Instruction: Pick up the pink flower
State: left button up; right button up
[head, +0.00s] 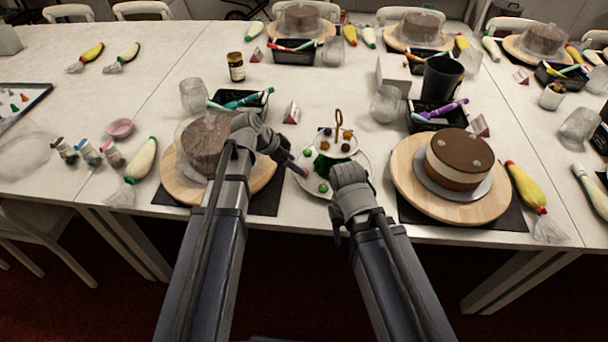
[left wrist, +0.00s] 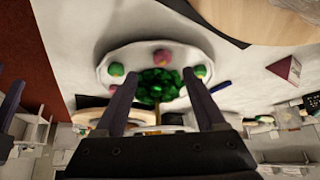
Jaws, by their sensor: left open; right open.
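The pink flower (left wrist: 162,57) lies on the white plate (left wrist: 110,62) of a tiered stand in the left wrist view. Green pieces lie on either side of it, with a dark green leafy bunch close by. In the head view, the stand's lower plate (head: 361,163) sits between the two cakes. My left gripper (head: 292,163) is at this plate's left edge. In the left wrist view, my left gripper (left wrist: 160,76) is open and empty, with the flower just beyond and between its fingertips. My right gripper (head: 347,188) is open at the plate's front; its fingers are mostly hidden.
A cake on a round wooden board (head: 270,173) stands left of the stand, partly behind my left arm. A brown-and-cream cake (head: 459,160) on another board stands right. Black trays of pens, a black cup (head: 442,78) and clear containers stand behind. The table's front edge is close.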

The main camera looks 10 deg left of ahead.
aim_at(299, 176)
pick_arm(q)
jog(key=b+x, duration=0.2)
jog(key=x, duration=0.1)
jog(key=b+x, duration=0.1)
jog(key=b, duration=0.1)
jog(key=shift+w+a+f, duration=0.15)
jog(key=shift+a+f, duration=0.05)
jog(key=shift+f, duration=0.05)
jog(key=shift+w+d+f, duration=0.15)
jog(key=shift+d+f, duration=0.15)
jog(key=shift+r, duration=0.1)
grip_shut()
